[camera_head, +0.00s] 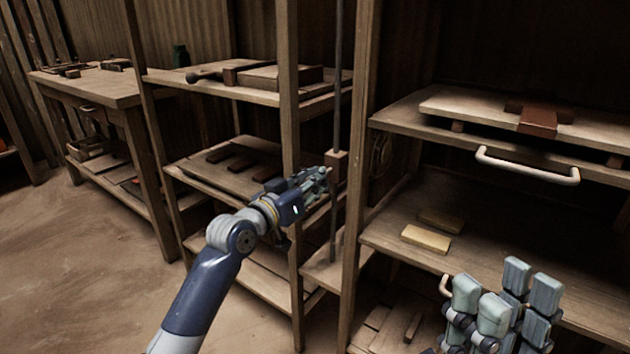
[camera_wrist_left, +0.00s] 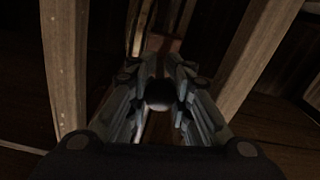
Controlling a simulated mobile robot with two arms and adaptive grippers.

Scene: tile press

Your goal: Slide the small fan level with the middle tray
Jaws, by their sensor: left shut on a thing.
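A thin upright rod (camera_head: 338,100) stands beside the rack, with a wooden block (camera_head: 337,161) on it. A dark round shape (camera_head: 381,155), possibly the small fan, shows dimly right of the block, behind a post. The middle tray (camera_head: 190,172) is the rack's middle shelf board, with dark slats on it. My left gripper (camera_head: 326,177) reaches in at the block, close to the middle tray's height. My right gripper (camera_head: 505,293) is open and empty at lower right.
Rack posts (camera_head: 290,150) and (camera_head: 358,180) stand close on both sides of my left gripper. A right-hand rack has a white handle (camera_head: 527,168) and a small wooden block (camera_head: 426,239) on its shelf. A workbench (camera_head: 105,85) stands at left; the floor in front is clear.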

